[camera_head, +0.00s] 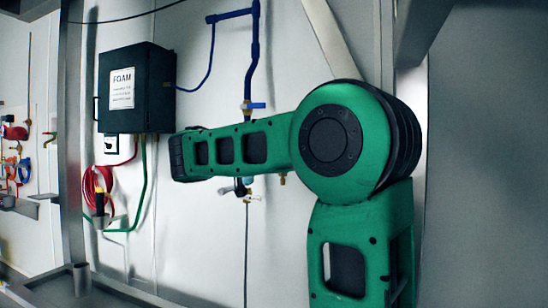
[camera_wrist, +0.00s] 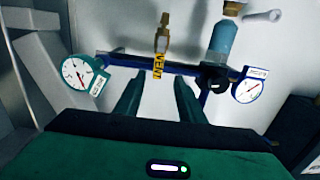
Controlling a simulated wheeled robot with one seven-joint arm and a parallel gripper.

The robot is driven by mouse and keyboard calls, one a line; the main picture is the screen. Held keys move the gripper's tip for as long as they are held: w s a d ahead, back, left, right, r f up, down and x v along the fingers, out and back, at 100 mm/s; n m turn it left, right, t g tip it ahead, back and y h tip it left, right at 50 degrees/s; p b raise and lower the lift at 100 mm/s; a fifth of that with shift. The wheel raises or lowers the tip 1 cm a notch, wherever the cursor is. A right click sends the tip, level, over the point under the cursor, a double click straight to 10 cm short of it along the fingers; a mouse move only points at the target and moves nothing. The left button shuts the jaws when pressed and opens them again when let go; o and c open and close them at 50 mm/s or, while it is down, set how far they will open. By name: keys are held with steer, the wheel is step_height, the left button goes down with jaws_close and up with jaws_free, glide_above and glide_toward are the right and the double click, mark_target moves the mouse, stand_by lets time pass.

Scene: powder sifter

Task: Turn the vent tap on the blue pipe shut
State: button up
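In the wrist view, a blue pipe (camera_wrist: 187,69) runs across the white wall. A brass fitting (camera_wrist: 163,32) stands on it with a yellow VENT tag (camera_wrist: 158,67) below. To the right are a light blue cylinder (camera_wrist: 222,42) and a dark knob-like part (camera_wrist: 213,78). Which part is the vent tap's handle I cannot tell. My gripper (camera_wrist: 157,84) is open, its two green fingers apart and pointing toward the tagged part of the pipe. Nothing shows held between them. Whether they touch the pipe is unclear. In the head view, my arm hides the gripper and part of the pipework.
Round gauges sit at the pipe's left (camera_wrist: 78,73) and right (camera_wrist: 246,91). In the head view, an upper blue pipe (camera_head: 254,45) carries a blue lever (camera_head: 256,105). A black FOAM box (camera_head: 137,90) and a red hose coil (camera_head: 97,190) are left of my arm.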

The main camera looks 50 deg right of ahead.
steer(key=x, duration=1)
steer(key=shift+w+d+r, duration=0.2)
steer(key=shift+d+r, duration=0.15)
steer(key=shift+r, duration=0.3)
jaws_close()
